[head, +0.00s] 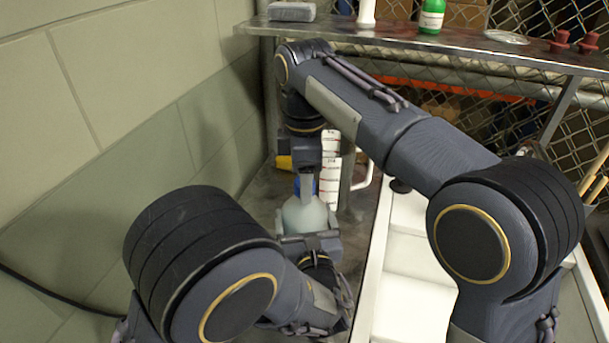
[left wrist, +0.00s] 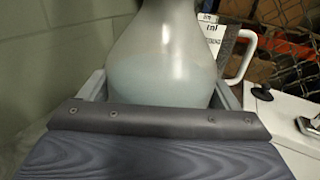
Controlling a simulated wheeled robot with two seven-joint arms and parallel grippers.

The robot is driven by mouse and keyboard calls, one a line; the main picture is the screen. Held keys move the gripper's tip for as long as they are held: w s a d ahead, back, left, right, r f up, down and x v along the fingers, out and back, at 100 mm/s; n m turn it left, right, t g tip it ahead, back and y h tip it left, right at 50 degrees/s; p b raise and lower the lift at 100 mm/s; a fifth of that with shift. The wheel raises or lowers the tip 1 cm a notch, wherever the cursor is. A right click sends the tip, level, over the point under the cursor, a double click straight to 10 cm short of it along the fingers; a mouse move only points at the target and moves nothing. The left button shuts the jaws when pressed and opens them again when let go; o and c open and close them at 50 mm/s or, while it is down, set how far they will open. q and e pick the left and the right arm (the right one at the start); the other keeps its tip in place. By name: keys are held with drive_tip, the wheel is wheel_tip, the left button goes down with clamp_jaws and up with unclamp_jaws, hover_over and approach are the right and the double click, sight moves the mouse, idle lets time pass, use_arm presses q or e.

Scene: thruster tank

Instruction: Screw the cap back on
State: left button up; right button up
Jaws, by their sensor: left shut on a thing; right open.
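A pale, translucent bottle (head: 305,216) stands upright in the head view, with a blue cap (head: 297,187) at its top. My left gripper (head: 307,238) is shut on the bottle's lower body. In the left wrist view the rounded bottle (left wrist: 163,55) sits between the left gripper's fingers (left wrist: 160,92); its top is out of frame. My right gripper (head: 306,188) comes down from above, open, with its fingers at the cap. The fingers hide most of the cap, so I cannot tell whether it is seated on the neck.
A white measuring jug (head: 329,178) with a handle stands just behind the bottle. A white tank (head: 405,262) is to the right. A metal shelf (head: 440,45) with a green bottle (head: 432,17) crosses the back. A tiled wall (head: 110,110) closes the left.

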drive_tip(key=c, duration=1)
drive_tip(key=m, duration=1.3)
drive_tip(key=shift+m, duration=0.3)
drive_tip(key=m, duration=0.4)
drive_tip(key=o, duration=1.1)
